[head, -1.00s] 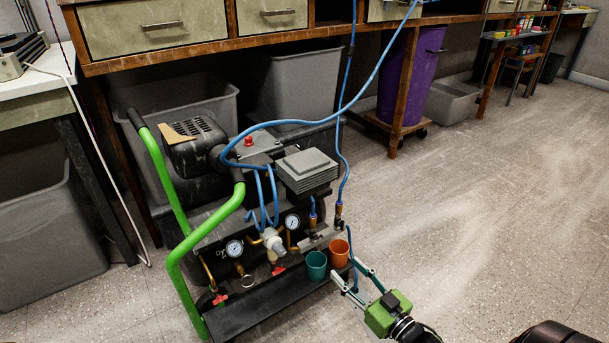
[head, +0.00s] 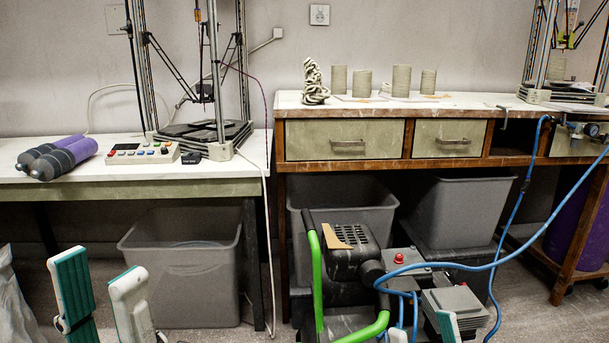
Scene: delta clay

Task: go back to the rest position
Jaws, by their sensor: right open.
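My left gripper (head: 98,270) shows at the bottom left of the head view. Its two pale fingers with green pads stand apart with nothing between them, so it is open. It is in front of the grey bin under the white table. My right gripper (head: 422,327) shows only by its fingertips at the bottom edge, in front of the air compressor (head: 350,262). The fingertips are apart, and the rest of that gripper is out of the frame.
A white table (head: 230,178) at the left bears purple-and-grey cylinders (head: 60,157) and a keypad (head: 143,152). A wooden bench (head: 345,113) with clay pieces stands at the right. Grey bins (head: 185,270) sit below. A blue hose (head: 545,225) loops from the compressor to the bench.

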